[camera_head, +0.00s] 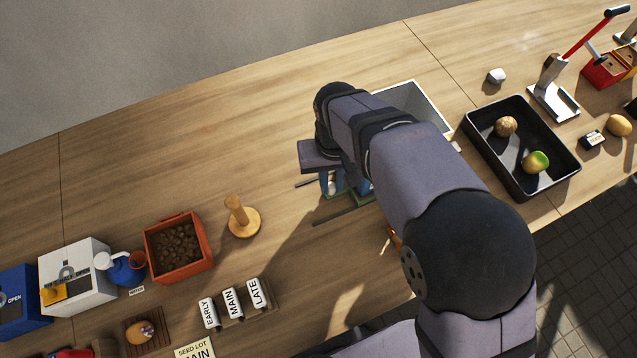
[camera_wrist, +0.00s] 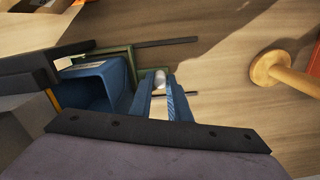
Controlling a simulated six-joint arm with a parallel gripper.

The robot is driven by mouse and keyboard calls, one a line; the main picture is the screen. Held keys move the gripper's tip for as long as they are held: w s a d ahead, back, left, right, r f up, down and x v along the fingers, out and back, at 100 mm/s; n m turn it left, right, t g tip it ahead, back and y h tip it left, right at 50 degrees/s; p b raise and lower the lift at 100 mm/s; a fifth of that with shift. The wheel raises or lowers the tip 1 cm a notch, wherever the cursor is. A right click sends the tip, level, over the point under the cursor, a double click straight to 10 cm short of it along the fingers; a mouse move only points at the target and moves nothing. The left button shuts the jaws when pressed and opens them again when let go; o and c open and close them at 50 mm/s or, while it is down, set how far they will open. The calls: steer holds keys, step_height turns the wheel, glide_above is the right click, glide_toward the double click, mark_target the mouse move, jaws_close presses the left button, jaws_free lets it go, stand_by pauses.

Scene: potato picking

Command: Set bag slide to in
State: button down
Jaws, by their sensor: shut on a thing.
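My gripper (camera_wrist: 160,92) has blue fingers closed around a small whitish knob (camera_wrist: 160,77) at the edge of a green frame (camera_wrist: 128,57). A blue open-topped holder or bag (camera_wrist: 95,88) sits in the green frame, on the left in the wrist view. Dark rails (camera_wrist: 165,42) stick out of the frame to the right over the table. In the head view my gripper (camera_head: 331,184) points down beside the green frame (camera_head: 345,203). My arm hides most of the holder there.
A wooden peg stand (camera_head: 240,217) stands left of the frame, with an orange crate (camera_head: 206,264) of brown contents beyond it. The table behind the frame is clear.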

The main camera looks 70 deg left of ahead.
steer(key=c, duration=1.7)
jaws_free()
steer(key=shift+o, duration=0.2)
steer(key=shift+s, duration=0.2)
